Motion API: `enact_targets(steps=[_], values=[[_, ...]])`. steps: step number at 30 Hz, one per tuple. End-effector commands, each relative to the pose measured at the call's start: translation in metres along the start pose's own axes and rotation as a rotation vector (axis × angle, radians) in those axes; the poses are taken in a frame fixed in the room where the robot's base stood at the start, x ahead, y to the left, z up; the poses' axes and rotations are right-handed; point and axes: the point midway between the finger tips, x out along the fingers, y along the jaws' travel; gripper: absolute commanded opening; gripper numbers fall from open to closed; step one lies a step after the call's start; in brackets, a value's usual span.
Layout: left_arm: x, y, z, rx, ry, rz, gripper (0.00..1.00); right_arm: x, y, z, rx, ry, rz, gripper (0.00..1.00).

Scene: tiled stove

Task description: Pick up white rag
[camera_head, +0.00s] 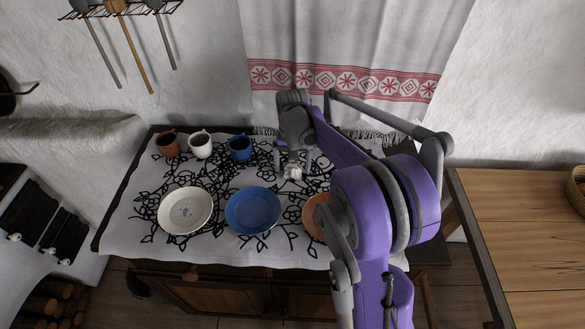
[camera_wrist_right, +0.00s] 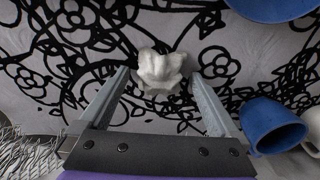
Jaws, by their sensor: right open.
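The white rag (camera_head: 293,172) is a small crumpled lump on the patterned tablecloth, right of the blue mug. In the right wrist view the rag (camera_wrist_right: 160,70) lies just beyond the fingertips, roughly centred between them. My right gripper (camera_head: 292,158) is over the cloth at the rag, its fingers spread. It also shows open and empty in the right wrist view (camera_wrist_right: 164,78). Whether the fingers touch the cloth cannot be told. My left gripper is not in view.
A brown mug (camera_head: 167,144), a white mug (camera_head: 201,145) and a blue mug (camera_head: 241,148) stand behind. A white plate (camera_head: 185,210), a blue plate (camera_head: 253,210) and a partly hidden orange plate (camera_head: 313,217) lie in front. A wooden table (camera_head: 520,235) is at right.

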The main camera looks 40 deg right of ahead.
Motion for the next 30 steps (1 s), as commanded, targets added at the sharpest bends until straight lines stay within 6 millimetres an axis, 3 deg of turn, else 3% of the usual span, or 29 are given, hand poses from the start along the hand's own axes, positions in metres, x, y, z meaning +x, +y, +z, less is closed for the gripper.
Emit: enact_targets(steps=[5,20,26,30], values=[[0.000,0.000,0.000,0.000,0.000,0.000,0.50,0.000,0.000,0.000,0.000,0.000,0.000,0.97],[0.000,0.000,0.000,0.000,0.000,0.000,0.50,0.000,0.000,0.000,0.000,0.000,0.000,0.08],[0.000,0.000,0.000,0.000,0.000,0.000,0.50,-0.001,0.000,0.000,0.000,0.000,0.000,0.08],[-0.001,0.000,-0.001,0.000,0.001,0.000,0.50,-0.012,0.000,0.000,0.000,0.000,0.000,0.08]])
